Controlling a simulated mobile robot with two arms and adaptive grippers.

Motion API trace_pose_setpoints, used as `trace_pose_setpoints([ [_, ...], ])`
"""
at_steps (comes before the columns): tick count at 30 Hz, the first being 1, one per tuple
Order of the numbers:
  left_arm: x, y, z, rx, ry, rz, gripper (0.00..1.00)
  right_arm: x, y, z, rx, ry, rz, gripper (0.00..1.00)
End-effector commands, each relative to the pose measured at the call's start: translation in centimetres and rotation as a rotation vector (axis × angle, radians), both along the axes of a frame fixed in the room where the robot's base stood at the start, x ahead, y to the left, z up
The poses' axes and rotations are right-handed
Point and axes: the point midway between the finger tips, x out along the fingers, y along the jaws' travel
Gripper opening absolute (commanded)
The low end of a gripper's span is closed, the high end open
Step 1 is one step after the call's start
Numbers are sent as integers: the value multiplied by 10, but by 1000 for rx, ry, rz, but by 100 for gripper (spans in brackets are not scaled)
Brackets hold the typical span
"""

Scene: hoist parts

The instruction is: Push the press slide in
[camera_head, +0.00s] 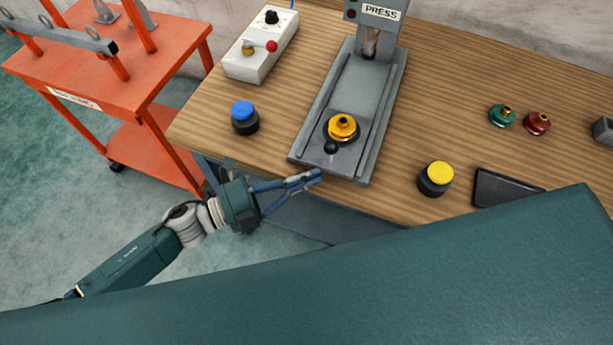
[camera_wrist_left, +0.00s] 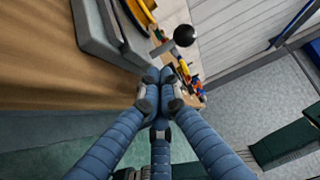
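The press (camera_head: 378,50) stands on the wooden table, with two rails running toward the front edge. Its slide (camera_head: 346,158) sits at the front end of the rails, away from the press column. A gold part (camera_head: 342,125) sits on the slide. A black ball knob (camera_head: 331,147) stands at the slide's front; it also shows in the left wrist view (camera_wrist_left: 185,36). My left gripper (camera_head: 318,174) is at the table's front edge, just in front of the slide and knob. Its blue fingers meet at the tips in the left wrist view (camera_wrist_left: 160,76), with nothing seen between them. My right gripper is out of view.
A blue-topped button (camera_head: 244,117) stands left of the press and a yellow-topped one (camera_head: 435,178) right. A control box (camera_head: 262,47) is behind left. A black tray (camera_head: 503,189), a green part (camera_head: 502,115) and a red part (camera_head: 537,123) are right. An orange cart (camera_head: 150,75) stands left.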

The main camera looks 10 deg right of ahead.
Motion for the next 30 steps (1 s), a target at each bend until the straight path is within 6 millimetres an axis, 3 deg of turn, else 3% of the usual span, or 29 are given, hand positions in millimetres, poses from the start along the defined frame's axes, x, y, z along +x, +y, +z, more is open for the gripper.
trace_pose_setpoints([
  [4, 5, -3, -1, -2, -1, 0, 0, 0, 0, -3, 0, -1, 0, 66],
  [12, 39, -27, -1, -2, -2, -1, 0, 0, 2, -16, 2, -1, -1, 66],
  [30, 42, -23, 0, 0, 1, -1, 0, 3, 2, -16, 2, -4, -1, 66],
])
